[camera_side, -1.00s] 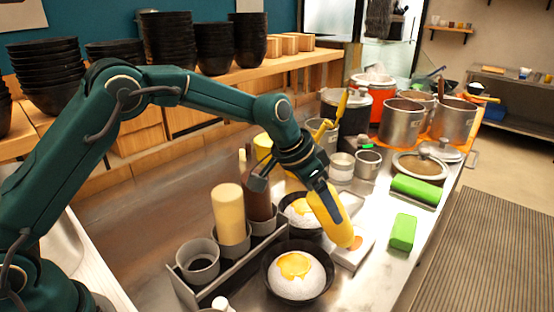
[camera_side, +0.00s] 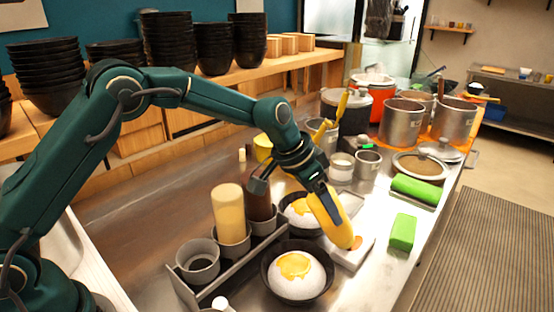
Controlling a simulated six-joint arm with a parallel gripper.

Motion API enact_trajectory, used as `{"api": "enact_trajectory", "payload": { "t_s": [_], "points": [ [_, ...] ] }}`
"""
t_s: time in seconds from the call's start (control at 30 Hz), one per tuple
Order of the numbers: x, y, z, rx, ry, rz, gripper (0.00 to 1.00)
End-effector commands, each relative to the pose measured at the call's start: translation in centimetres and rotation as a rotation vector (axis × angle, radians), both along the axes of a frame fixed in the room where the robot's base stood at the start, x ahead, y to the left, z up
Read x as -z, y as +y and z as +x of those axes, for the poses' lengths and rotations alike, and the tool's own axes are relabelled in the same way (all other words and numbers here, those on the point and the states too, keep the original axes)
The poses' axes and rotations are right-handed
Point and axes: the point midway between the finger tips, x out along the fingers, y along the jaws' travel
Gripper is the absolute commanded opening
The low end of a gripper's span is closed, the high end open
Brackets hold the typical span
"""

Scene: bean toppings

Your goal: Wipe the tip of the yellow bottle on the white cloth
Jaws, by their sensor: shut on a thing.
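My gripper (camera_side: 315,196) is shut on the yellow bottle (camera_side: 330,218). The bottle is tilted, with its lower end pointing down and to the right. That lower end is at the white cloth (camera_side: 349,258), beside an orange-brown stain on it. Whether the tip touches the cloth or sits just above it cannot be told. The cloth lies on the steel counter, partly hidden behind the bottle.
Two dark bowls with white food and yellow topping, the near bowl (camera_side: 268,285) and far bowl (camera_side: 287,204), stand close to the bottle. A bottle rack (camera_side: 215,284) is at left. A green block (camera_side: 402,232) lies to the right.

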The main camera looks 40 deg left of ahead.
Motion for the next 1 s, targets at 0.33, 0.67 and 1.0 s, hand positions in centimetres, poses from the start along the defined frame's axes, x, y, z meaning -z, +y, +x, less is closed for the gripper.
{"api": "enact_trajectory", "payload": {
  "t_s": [0.33,0.67,1.0],
  "points": [
    [0.2,0.0,1.2,0.002,0.004,0.001,0.51],
    [0.2,0.1,2.7,0.000,0.002,0.002,0.51],
    [0.1,0.0,4.5,0.002,0.001,-0.001,0.51]
  ]
}}
